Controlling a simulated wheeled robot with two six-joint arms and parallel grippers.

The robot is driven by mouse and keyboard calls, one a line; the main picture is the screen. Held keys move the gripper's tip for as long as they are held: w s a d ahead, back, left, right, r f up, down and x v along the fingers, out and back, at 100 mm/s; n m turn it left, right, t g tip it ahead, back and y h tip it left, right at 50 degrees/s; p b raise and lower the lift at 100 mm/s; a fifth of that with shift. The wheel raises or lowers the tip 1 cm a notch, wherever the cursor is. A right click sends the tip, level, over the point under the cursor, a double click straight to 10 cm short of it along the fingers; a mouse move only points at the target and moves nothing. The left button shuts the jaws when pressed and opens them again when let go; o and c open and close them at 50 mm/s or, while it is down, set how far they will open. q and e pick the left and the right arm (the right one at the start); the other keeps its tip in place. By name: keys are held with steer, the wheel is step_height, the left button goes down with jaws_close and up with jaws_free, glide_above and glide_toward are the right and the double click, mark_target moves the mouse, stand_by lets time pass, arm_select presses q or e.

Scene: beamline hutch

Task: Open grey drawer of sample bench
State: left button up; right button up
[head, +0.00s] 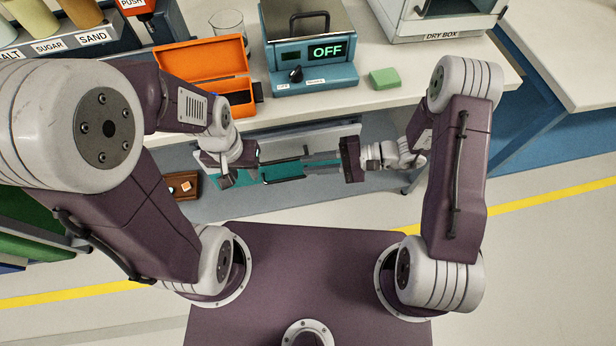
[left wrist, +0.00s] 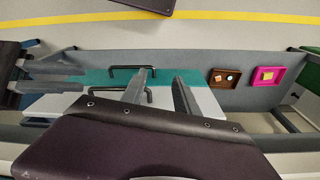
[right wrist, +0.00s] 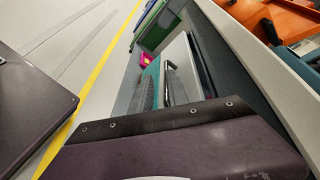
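The sample bench has a pale grey drawer front (left wrist: 208,101) with a black bar handle (left wrist: 148,97). Below it is a teal front (left wrist: 190,78) with another black bar handle (left wrist: 125,68).
A brown tray (left wrist: 224,77) and a pink tray (left wrist: 267,76) lie low, beside the teal front. The floor behind is clear.

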mark_target(283, 160)
steer(key=shift+m+t+y, duration=0.4)
steer(key=shift+m+t, duration=0.1)
steer(key=shift+t, duration=0.4)
steer(key=w+a+f, duration=0.1)
steer(key=a, duration=0.1)
steer(key=w+a+f, duration=0.1)
steer(key=a, duration=0.2)
steer(key=a+f+b, duration=0.1)
steer(key=a, duration=0.2)
steer(key=shift+w+a+f, duration=0.2)
steer(key=shift+w+f, duration=0.2)
jaws_close()
